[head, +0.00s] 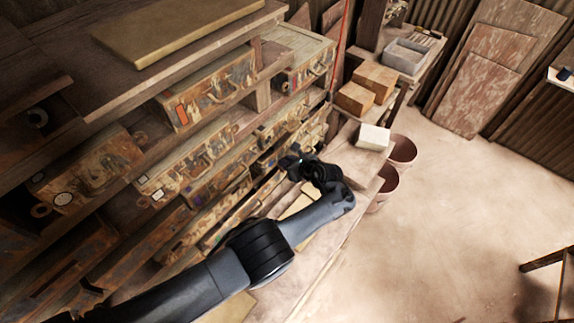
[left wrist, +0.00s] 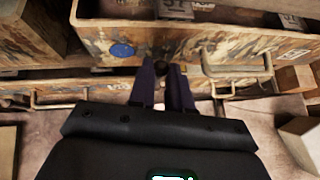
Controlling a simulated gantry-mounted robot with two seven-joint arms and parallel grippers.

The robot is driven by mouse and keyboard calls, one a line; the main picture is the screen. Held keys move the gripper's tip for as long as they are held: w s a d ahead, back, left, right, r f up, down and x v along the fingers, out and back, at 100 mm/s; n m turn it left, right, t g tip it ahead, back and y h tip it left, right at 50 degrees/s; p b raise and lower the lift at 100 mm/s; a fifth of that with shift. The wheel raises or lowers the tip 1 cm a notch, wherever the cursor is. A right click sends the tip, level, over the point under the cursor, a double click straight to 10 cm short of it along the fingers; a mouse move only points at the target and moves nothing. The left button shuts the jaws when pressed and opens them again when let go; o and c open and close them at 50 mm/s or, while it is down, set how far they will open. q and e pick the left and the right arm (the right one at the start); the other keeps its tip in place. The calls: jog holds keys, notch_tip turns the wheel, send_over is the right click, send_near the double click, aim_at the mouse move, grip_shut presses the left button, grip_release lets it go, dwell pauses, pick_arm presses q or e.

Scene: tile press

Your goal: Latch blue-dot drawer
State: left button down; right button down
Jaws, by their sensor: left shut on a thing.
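The blue-dot drawer (left wrist: 200,42) spans the left wrist view, its worn wooden front marked with a round blue dot (left wrist: 122,50). The drawer's open top shows, with grey pieces inside. A metal handle (left wrist: 238,70) is on the front, right of my fingers. My left gripper (left wrist: 161,66) is shut on a small dark brown knob-like piece (left wrist: 160,69) at the drawer's lower front edge; the fingers hide much of it. In the head view my left gripper (head: 291,161) is at the drawer rack's right part, and I cannot make out the blue dot there. My right gripper is not in view.
The drawer rack (head: 255,50) holds several drawers, including one with an orange mark (head: 182,113) and one with a white circle (head: 64,198). Cardboard boxes (head: 355,98), a white block (head: 374,138) and buckets (head: 388,178) stand to the right. The floor (head: 450,200) there is clear.

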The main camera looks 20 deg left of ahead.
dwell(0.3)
pick_arm(q)
jog(key=c, duration=1.2)
grip_release()
jog(key=p+v, duration=0.5)
jog(key=v, duration=0.6)
jog(key=shift+w, duration=0.15)
